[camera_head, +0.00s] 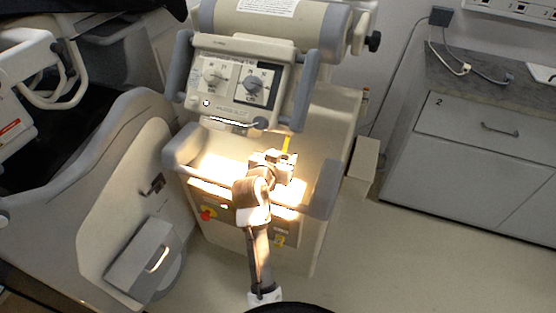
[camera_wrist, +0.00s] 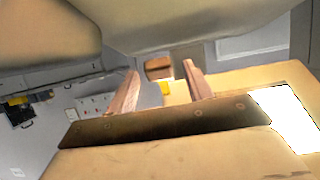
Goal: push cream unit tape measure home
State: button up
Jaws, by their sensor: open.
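The cream unit (camera_head: 335,130) stands in the middle of the head view, with grey handles and a control panel. A narrow yellow strip, which looks like the tape measure (camera_head: 286,144), shows just beyond my gripper (camera_head: 279,160), over the unit's brightly lit top. In the wrist view a small yellow piece (camera_wrist: 165,88) shows between the two fingers of my gripper (camera_wrist: 160,68), with a brown block (camera_wrist: 158,63) above it. The fingers are apart. I cannot tell whether either finger touches the yellow piece. My arm hides part of the unit's front.
The control panel (camera_head: 236,82) rises behind my gripper, and grey handles (camera_head: 322,190) flank the lit top. A cream cart (camera_head: 130,190) stands close on the left. A drawer cabinet (camera_head: 470,150) is at the right. Open floor (camera_head: 400,260) lies at the front right.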

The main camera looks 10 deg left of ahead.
jog(key=b+v, duration=0.2)
jog(key=v, duration=1.1)
jog(key=shift+s+r+b, duration=0.2)
jog(key=shift+s+b, duration=0.1)
jog(key=shift+c, duration=0.4)
